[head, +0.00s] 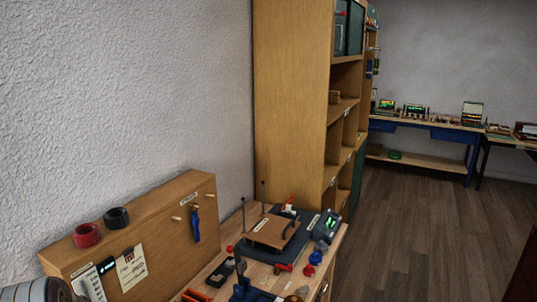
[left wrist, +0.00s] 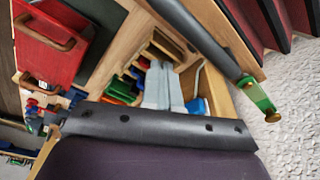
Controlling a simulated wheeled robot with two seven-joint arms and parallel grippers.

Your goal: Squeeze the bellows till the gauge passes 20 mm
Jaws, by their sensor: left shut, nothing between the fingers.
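A flat device with a brown top board (head: 268,233) on a dark base stands on the bench in the head view; it looks like the bellows, but I cannot be sure. A small dark box with a lit green display (head: 327,224), probably the gauge, stands at its right; I cannot read it. My left gripper (left wrist: 165,88) shows in the left wrist view, with its pale grey fingers shut and empty. Its fingers are in front of a wooden compartment with small coloured items. I cannot make out the bellows or gauge in that view. My right gripper is not in view.
A wooden board (head: 150,232) with red and black rolls and a blue-handled tool stands against the wall. A tall wooden shelf (head: 290,100) rises behind the bench. A far workbench (head: 430,127) carries lit instruments. The wood floor at right is open. A red handled case (left wrist: 48,42) shows in the wrist view.

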